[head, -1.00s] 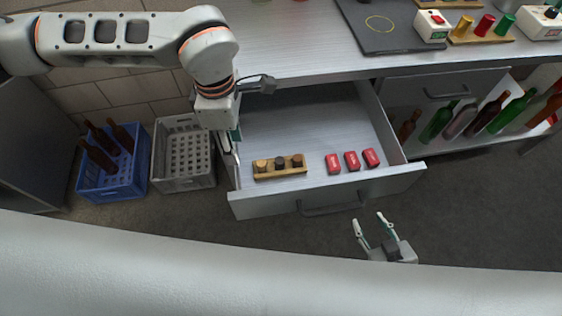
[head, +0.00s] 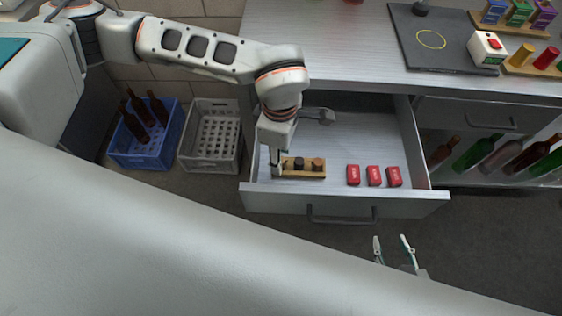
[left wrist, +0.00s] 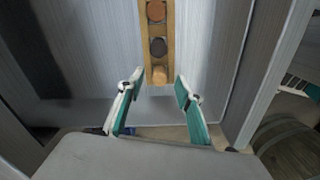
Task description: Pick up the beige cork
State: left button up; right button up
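The beige cork (left wrist: 160,74) stands at the near end of a wooden holder (left wrist: 150,60) in the left wrist view, in a row with a dark cork (left wrist: 158,46) and a brown cork (left wrist: 156,11). The holder (head: 308,175) lies in the open drawer in the head view, where my left gripper mostly hides the beige cork. My left gripper (left wrist: 160,79) is open, with its fingertips on either side of the holder's beige end; contact cannot be told. My right gripper (head: 391,240) is open and empty in front of the drawer.
The open drawer (head: 345,202) also holds three red boxes (head: 374,176) to the right of the holder. Its left wall is close to my left gripper. The counter (head: 330,50) overhangs behind. A blue crate (head: 150,158) and a grey crate (head: 210,160) stand at left.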

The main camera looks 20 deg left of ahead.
pick_arm(q)
jog(key=shift+f, duration=0.5)
jog(key=shift+r, duration=0.15)
jog(key=c, duration=0.8)
